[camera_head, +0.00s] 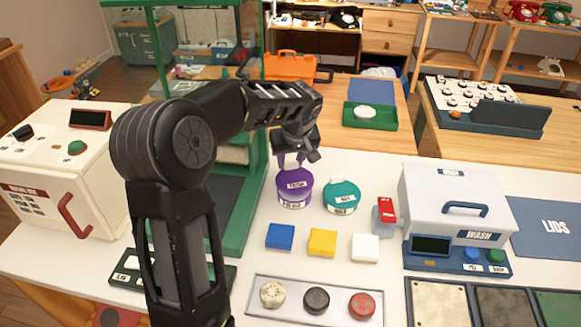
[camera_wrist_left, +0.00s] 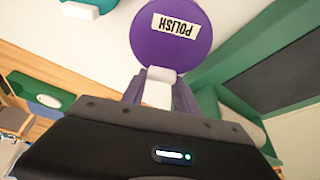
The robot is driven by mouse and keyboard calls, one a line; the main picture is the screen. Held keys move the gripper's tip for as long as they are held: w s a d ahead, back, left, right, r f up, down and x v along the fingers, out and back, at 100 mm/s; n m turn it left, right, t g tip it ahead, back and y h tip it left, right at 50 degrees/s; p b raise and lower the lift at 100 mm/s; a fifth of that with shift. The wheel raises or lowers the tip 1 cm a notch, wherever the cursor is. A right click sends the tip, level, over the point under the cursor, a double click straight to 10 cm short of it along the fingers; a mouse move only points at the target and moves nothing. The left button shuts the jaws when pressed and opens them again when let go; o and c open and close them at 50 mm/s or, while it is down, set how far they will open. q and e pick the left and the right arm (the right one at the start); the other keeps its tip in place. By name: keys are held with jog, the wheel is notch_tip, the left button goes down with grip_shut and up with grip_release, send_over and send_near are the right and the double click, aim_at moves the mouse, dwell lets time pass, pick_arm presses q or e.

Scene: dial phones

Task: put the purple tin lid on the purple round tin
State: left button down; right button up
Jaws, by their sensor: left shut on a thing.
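The purple tin lid (camera_head: 295,178) is a flat disc with a white POLISH label. It sits over the purple round tin (camera_head: 281,199) in the head view, and I cannot tell whether it rests fully on the rim or is just above it. In the left wrist view the lid (camera_wrist_left: 172,48) fills the top middle and hides the tin. My left gripper (camera_head: 292,161) is above the lid's far edge, shut on its pale tab; the fingers (camera_wrist_left: 159,90) also show in the left wrist view. My right gripper is not in view.
A teal round tin (camera_head: 341,199) stands close on the right. Blue, yellow and white blocks (camera_head: 322,243) lie in front. A green-framed stand (camera_head: 238,235) is close on the left. A white WASH box (camera_head: 425,200) and a bare blue LIDS mat (camera_head: 545,222) are to the right.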

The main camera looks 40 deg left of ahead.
aim_at(291, 164)
pick_arm(q)
jog(key=shift+f, duration=1.35)
jog(key=shift+f, duration=0.2)
jog(key=c, duration=0.9)
grip_release()
jog(key=shift+r, duration=0.1)
jog(key=shift+c, duration=0.2)
jog(key=shift+r, duration=0.1)
jog(key=shift+d+r, duration=0.15)
jog(key=shift+r, duration=0.4)
jog(key=v, duration=1.1)
jog(key=shift+b, duration=0.3)
jog(key=shift+s, duration=0.15)
